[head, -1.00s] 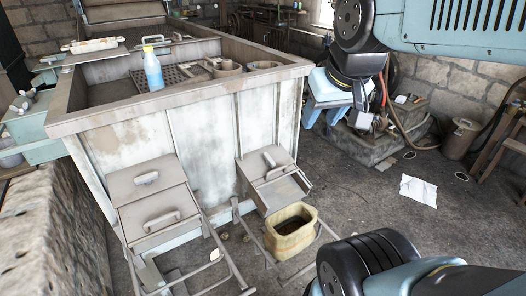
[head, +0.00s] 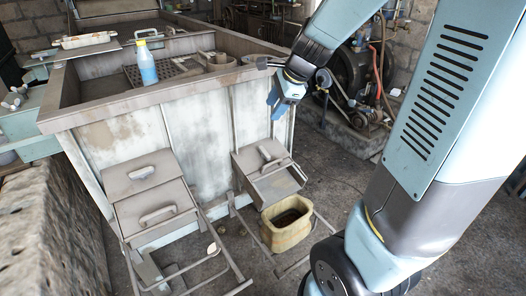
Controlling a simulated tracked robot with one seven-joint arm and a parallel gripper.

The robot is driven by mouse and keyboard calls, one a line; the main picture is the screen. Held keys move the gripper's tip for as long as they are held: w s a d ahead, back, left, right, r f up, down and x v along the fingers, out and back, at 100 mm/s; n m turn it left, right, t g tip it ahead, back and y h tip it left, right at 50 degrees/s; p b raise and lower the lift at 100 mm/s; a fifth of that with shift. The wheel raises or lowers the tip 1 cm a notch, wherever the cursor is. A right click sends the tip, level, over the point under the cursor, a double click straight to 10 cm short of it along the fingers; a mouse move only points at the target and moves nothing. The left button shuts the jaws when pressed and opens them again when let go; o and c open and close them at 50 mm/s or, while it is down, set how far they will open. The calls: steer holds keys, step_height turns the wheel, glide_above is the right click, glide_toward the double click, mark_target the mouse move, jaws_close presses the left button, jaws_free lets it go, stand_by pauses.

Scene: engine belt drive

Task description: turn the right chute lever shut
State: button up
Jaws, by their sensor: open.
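The right chute (head: 278,186) is a grey metal box on the front of the large tank. A short pale lever (head: 265,153) stands on its upper plate, and a thin bar loops out at its right side. My gripper (head: 279,103) hangs fingers-down near the tank's front right corner, above and slightly right of the chute. Its blue fingers look apart and empty, and it touches neither the lever nor the chute.
A tan tub (head: 287,232) stands on the floor under the right chute. The left chute (head: 150,200) has two handles and a rail frame below. A blue bottle (head: 147,65) stands in the tank (head: 105,108). An engine (head: 355,75) stands behind my arm.

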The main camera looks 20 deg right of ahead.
steer(key=w+d+f+m, duration=0.1)
steer(key=w+f+m, duration=0.5)
steer(key=f, duration=0.1)
steer(key=m+h, duration=0.2)
steer(key=m, duration=0.6)
glide_toward(265, 152)
steer(key=x, duration=0.8)
steer(key=shift+w+f, duration=0.2)
steer(key=shift+w, duration=0.05)
steer(key=shift+c, duration=0.3)
